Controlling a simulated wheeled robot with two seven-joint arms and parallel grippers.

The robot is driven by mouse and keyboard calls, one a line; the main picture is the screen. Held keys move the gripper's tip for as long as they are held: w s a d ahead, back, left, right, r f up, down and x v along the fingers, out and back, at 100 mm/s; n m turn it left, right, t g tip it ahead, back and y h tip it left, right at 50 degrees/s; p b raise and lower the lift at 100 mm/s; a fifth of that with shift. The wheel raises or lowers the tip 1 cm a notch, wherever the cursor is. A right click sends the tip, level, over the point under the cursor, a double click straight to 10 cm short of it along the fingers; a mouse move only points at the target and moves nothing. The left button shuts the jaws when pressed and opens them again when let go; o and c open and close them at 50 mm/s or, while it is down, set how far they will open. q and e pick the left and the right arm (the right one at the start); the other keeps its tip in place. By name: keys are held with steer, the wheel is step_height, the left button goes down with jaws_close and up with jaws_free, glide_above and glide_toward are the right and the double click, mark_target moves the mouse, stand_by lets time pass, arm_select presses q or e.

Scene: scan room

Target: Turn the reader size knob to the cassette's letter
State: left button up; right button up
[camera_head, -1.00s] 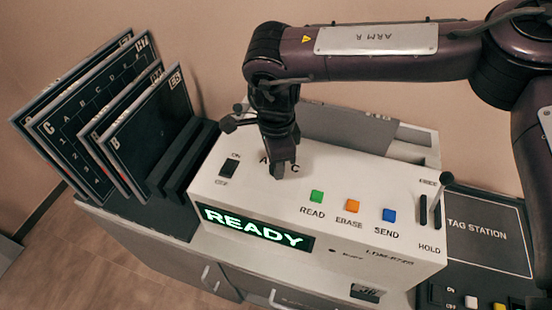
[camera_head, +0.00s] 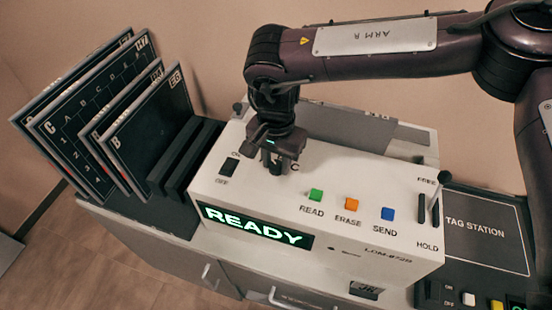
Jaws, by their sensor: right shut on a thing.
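The white reader (camera_head: 330,240) stands on the cabinet, its display (camera_head: 256,229) lit green with READY. My right gripper (camera_head: 274,166) points down onto the reader's top at the size knob's place and is shut on the knob, which its fingers mostly hide. Of the size letters only a C shows, just right of the fingers. Cassettes stand in a dark rack at the left; the front one (camera_head: 148,138) bears the letter B and a tag like EG, and a larger one (camera_head: 75,145) behind it bears C. My left gripper is not in view.
The reader's top also carries an ON/OFF switch (camera_head: 229,170), a green READ button (camera_head: 316,195), an orange ERASE button (camera_head: 351,205), a blue SEND button (camera_head: 387,214) and a FREE/HOLD lever (camera_head: 435,207). A dark tag station (camera_head: 487,238) lies at the right. Two rack slots look empty.

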mark_target(276, 165)
steer(key=shift+w+r+n, duration=0.15)
steer(key=shift+r+n, duration=0.05)
steer(key=shift+n, duration=0.4)
steer(key=o, duration=1)
steer(key=shift+f, duration=0.15)
steer(key=shift+c, duration=0.2)
step_height(276, 165, up, 8)
steer(key=shift+f+b, duration=0.1)
steer(key=shift+b, duration=0.5)
